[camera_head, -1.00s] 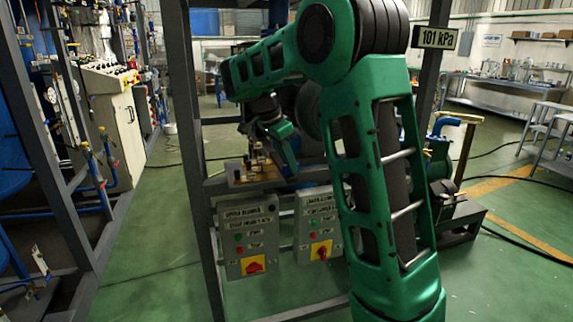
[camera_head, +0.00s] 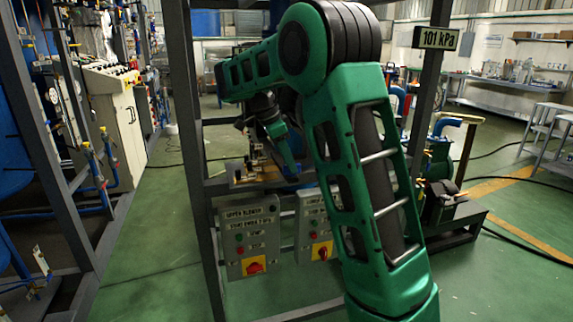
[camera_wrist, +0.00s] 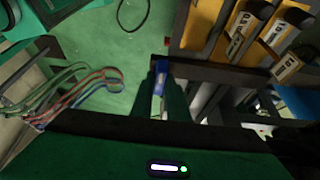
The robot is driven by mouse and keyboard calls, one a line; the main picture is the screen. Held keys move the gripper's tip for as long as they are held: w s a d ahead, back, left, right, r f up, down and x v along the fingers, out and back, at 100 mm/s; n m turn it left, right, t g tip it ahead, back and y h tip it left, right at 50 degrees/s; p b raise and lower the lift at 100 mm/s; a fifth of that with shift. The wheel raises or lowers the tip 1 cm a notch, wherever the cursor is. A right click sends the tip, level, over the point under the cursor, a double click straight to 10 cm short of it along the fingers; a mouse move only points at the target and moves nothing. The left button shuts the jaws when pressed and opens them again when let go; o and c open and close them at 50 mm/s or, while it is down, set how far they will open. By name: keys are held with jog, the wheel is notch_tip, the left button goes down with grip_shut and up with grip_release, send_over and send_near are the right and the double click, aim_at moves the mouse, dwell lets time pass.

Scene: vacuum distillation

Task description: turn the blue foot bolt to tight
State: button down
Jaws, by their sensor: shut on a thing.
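In the wrist view a small blue piece with a whitish lower part, which looks like the blue foot bolt (camera_wrist: 160,79), sits between the dark fingers of my gripper (camera_wrist: 162,88). The fingers are closed on it. How far the bolt is turned cannot be told. In the head view my gripper (camera_head: 290,164) points down at the frame shelf, beside a wooden block with small fittings (camera_head: 250,173). The bolt cannot be made out there.
Two grey switch boxes (camera_head: 248,240) hang below the shelf. A dark frame post (camera_head: 193,130) stands left of my arm. A pump (camera_head: 440,195) stands at right. The wrist view shows labelled fittings (camera_wrist: 245,25) upper right and coloured hoses (camera_wrist: 85,88) at left.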

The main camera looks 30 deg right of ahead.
jog(key=c, duration=1.8)
grip_release()
jog(key=shift+w+a, duration=0.15)
jog(key=shift+w, duration=0.15)
jog(key=shift+o, duration=0.4)
jog(key=shift+s, duration=0.1)
jog(key=v, duration=1)
jog(key=shift+a+r, duration=0.15)
jog(key=shift+r, duration=0.2)
